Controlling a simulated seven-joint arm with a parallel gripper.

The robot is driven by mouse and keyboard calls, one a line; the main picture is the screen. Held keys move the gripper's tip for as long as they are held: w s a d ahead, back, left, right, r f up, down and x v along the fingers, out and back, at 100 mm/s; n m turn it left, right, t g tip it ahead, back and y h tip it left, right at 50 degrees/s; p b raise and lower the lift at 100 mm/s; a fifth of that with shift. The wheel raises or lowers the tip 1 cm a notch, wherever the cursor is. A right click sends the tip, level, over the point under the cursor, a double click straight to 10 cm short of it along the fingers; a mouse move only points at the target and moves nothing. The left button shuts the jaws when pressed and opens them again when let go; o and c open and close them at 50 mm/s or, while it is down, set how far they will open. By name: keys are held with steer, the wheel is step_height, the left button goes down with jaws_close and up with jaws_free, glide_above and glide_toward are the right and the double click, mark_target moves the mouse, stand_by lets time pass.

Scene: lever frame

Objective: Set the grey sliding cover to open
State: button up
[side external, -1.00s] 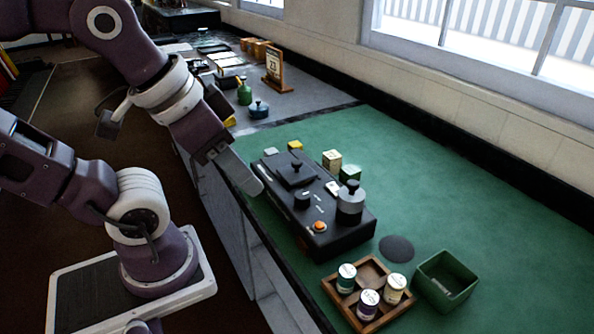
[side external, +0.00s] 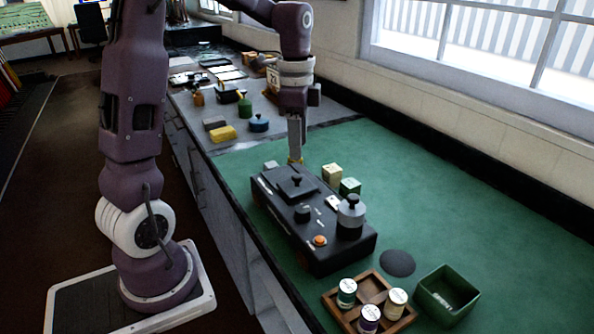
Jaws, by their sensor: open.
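A black control box (side external: 285,227) stands on the green mat. On its far part is a dark grey square plate with a small knob (side external: 297,187), which looks like the sliding cover; I cannot tell its setting. A grey cylinder with a dark knob on top (side external: 350,218) stands on the box's right side. My gripper (side external: 296,157) points down near the far end of the box, apart from the plate. It is open and nothing shows in it.
The box also bears a black knob (side external: 302,213), an orange button (side external: 320,240) and a white switch (side external: 333,202). Beside it are a cream block (side external: 332,173) and a green block (side external: 350,186). A wooden tray of spools (side external: 402,322) and a green bin (side external: 447,294) stand in front. The mat's right side is clear.

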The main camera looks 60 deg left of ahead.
mark_target(297, 175)
steer(key=a+f, duration=0.1)
steer(key=w+a+f+m, duration=0.1)
steer(key=shift+a+f+g, duration=0.2)
steer(key=shift+f+g, duration=0.1)
step_height(297, 175, down, 6)
steer(key=shift+f, duration=0.25)
steer(key=shift+c, duration=0.3)
jaws_close()
stand_by(0.8)
